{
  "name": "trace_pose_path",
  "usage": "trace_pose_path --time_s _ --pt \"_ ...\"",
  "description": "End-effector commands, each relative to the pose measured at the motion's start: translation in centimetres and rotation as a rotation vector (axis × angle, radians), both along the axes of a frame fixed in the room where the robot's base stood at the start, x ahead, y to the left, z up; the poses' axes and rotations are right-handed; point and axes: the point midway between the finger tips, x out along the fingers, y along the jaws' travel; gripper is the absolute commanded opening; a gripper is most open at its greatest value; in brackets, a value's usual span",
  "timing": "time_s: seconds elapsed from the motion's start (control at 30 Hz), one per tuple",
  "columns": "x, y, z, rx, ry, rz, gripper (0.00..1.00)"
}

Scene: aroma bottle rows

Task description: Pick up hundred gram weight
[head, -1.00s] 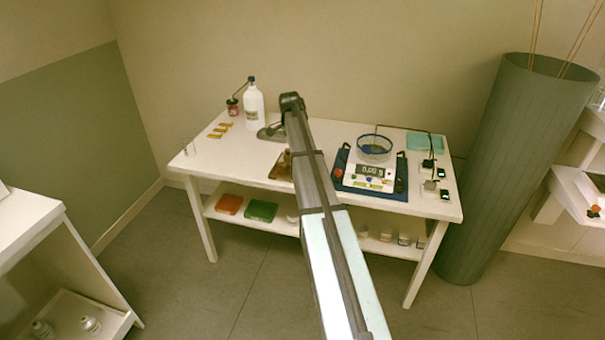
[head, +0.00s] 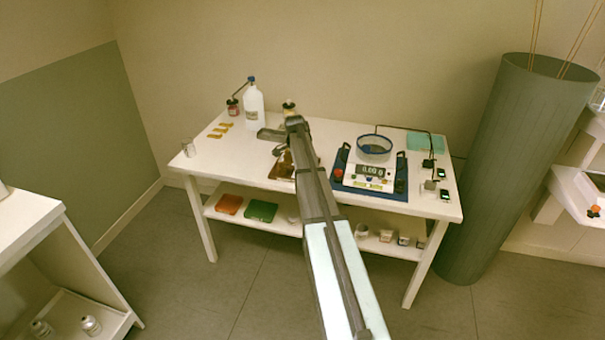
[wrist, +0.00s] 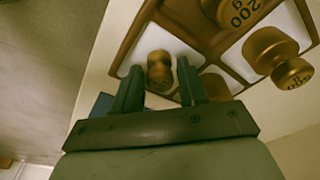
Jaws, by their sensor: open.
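In the wrist view, my gripper (wrist: 160,68) is open, with one finger on each side of a small brass weight (wrist: 160,76). I cannot read any mark on this weight, nor tell whether a finger touches it. It sits in a pale compartment of a brown wooden tray (wrist: 136,40). A larger brass weight marked 200 (wrist: 232,12) is at the top. A further weight (wrist: 214,82) is partly hidden behind the right finger. In the head view, the tray (head: 281,172) is partly hidden by my arm.
The tray is on a white table (head: 240,165). A balance (head: 369,177) with a blue-rimmed dish (head: 374,148) stands to its right. A white bottle (head: 253,108) and yellow pieces (head: 220,130) are to the left. The left front of the tabletop is mostly clear.

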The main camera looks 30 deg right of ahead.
Motion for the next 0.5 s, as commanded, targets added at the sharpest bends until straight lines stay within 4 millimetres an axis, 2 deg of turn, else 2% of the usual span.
trace_pose_path --time_s 0.17,0.5 --pt "0.01 -0.01 -0.01 0.0 -0.001 0.0 0.42" --pt "0.01 -0.01 0.01 0.0 0.0 0.0 0.1"
